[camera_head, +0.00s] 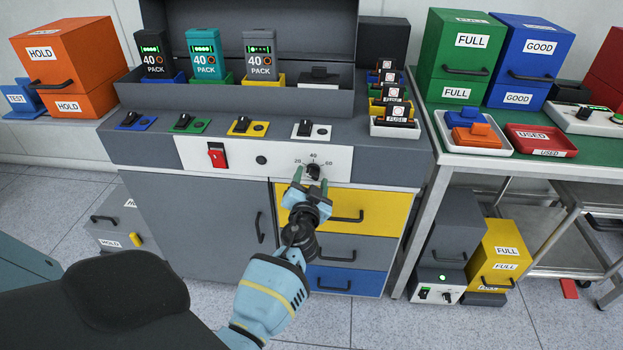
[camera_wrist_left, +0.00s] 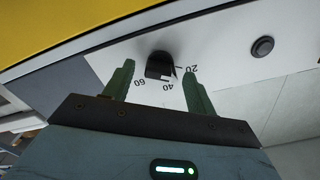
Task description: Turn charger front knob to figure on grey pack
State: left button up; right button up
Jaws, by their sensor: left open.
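The charger's front knob (camera_head: 313,171) is a small black knob on the white front panel, with figures 20, 40 and 60 around it. My left gripper (camera_head: 311,181) is open in front of it. In the left wrist view the knob (camera_wrist_left: 158,65) shows between and just beyond the green fingertips (camera_wrist_left: 158,82), apparently not touched. I cannot tell surely which figure it points at. The grey pack (camera_head: 260,57) reads 40 and stands in the yellow-fronted slot of the charger (camera_head: 390,158). My right gripper is not in view.
A red switch (camera_head: 216,155) and a round black button (camera_head: 261,160) sit left of the knob. Black (camera_head: 153,58) and teal (camera_head: 204,57) packs also stand in the charger. A yellow drawer (camera_head: 375,212) with a protruding handle is just below the panel.

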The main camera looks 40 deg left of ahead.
pick_arm(q)
jog(key=shift+w+a, duration=0.3)
jog(key=shift+w, duration=0.1)
jog(key=c, duration=1)
